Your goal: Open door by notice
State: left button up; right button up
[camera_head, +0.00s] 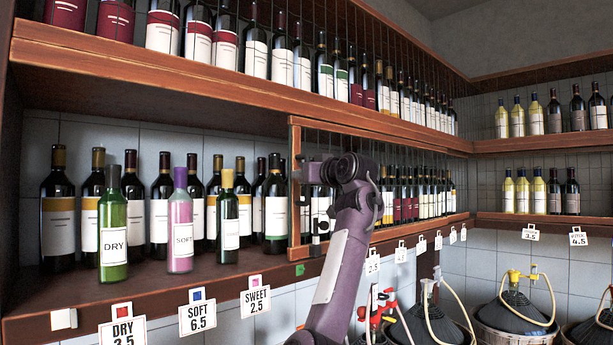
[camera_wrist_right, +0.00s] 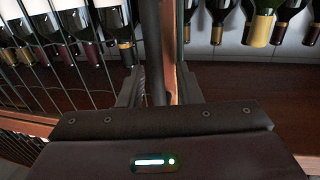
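A wire-mesh door (camera_head: 395,150) with a wooden frame (camera_head: 294,195) covers the right part of the middle shelf and looks closed. A dark upright handle bar (camera_head: 316,225) sits near its left frame edge. My right gripper's arm reaches up in front of it; the fingertips are hard to see in the head view. In the right wrist view my right gripper (camera_wrist_right: 160,88) has one finger on each side of the dark bar (camera_wrist_right: 152,45), with wooden edge showing beside the bar. The fingers look apart. Notices read DRY 3.5 (camera_head: 122,328), SOFT 6.5 (camera_head: 197,313) and SWEET 2.5 (camera_head: 255,298). My left gripper is out of view.
Green DRY (camera_head: 113,225), pink SOFT (camera_head: 180,225) and dark green third (camera_head: 228,220) bottles stand on the open shelf left of the door, before a row of wine bottles. More bottles line the upper shelf (camera_head: 130,62). Basketed demijohns (camera_head: 513,312) stand below at right.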

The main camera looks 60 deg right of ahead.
jog(key=shift+s+a+f, duration=0.1)
jog(key=shift+s, duration=0.15)
jog(key=b+v, duration=0.4)
jog(key=v, duration=0.3)
dwell(0.4)
